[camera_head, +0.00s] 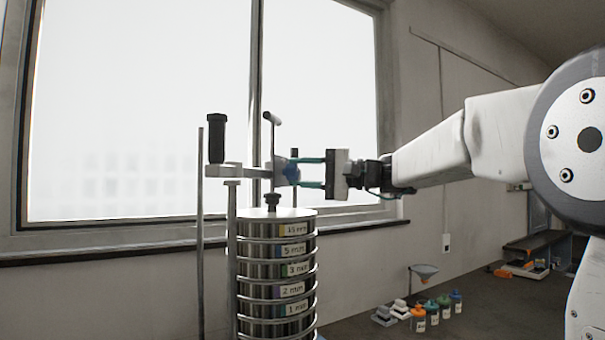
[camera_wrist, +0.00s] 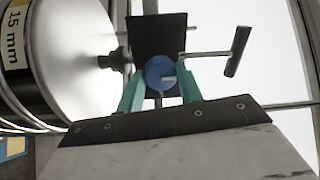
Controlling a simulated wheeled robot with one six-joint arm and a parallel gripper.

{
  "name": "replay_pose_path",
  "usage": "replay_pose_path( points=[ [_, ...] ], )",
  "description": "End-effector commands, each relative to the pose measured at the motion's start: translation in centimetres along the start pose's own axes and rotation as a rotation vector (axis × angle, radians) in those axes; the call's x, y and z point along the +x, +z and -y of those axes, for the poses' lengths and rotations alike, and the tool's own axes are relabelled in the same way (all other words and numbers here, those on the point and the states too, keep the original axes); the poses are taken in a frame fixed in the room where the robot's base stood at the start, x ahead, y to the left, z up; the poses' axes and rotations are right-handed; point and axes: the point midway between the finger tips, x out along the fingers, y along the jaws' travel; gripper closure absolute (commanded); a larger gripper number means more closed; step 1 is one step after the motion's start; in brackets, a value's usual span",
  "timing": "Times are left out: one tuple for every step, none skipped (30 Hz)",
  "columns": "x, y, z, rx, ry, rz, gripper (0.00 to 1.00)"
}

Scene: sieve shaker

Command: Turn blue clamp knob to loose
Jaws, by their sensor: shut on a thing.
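The blue clamp knob (camera_wrist: 160,72) is round with a pale mark on its face. It sits at the right end of the clamp bar (camera_head: 238,170), above the sieve stack. My gripper (camera_head: 298,172) reaches in from the right, its green fingers shut on the knob. In the wrist view my gripper (camera_wrist: 161,80) has one finger on each side of the knob. In the head view the knob (camera_head: 292,171) is partly hidden by the fingers. A T-shaped handle (camera_head: 272,118) rises behind the knob.
The sieve stack (camera_head: 277,270), with labelled rings and a black lid knob (camera_head: 272,200), stands just below my gripper. A black handle (camera_head: 217,138) stands on the clamp bar's left end.

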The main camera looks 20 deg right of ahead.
Motion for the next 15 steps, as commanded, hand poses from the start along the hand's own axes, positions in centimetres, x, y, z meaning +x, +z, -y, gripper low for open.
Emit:
replay_pose_path(
  points=[
    [-0.01, -0.03, -0.04, -0.001, 0.001, -0.001, 0.87],
    [-0.01, -0.02, -0.04, -0.001, 0.001, -0.001, 0.87],
    [-0.01, -0.02, -0.04, -0.001, 0.001, -0.001, 0.87],
    [-0.01, -0.02, -0.04, -0.001, 0.001, -0.001, 0.87],
    [-0.01, -0.02, -0.04, -0.001, 0.001, -0.001, 0.87],
    [-0.01, -0.02, -0.04, -0.001, 0.001, -0.001, 0.59],
    [-0.01, -0.02, -0.04, -0.001, 0.001, 0.0, 0.51],
    [-0.01, -0.02, -0.04, -0.001, 0.001, 0.0, 0.43],
    [-0.01, -0.01, -0.03, 0.0, 0.001, 0.0, 0.43],
    [0.0, -0.01, -0.03, 0.0, 0.001, 0.0, 0.43],
    [0.0, -0.01, -0.03, 0.0, 0.001, 0.0, 0.43],
    [0.0, 0.0, -0.03, 0.0, 0.001, 0.0, 0.43],
    [0.01, 0.0, -0.02, 0.0, 0.001, 0.0, 0.43],
    [0.01, 0.0, -0.02, 0.0, 0.0, 0.0, 0.43],
    [0.0, 0.01, -0.02, 0.0, 0.0, 0.0, 0.43]
  ],
)
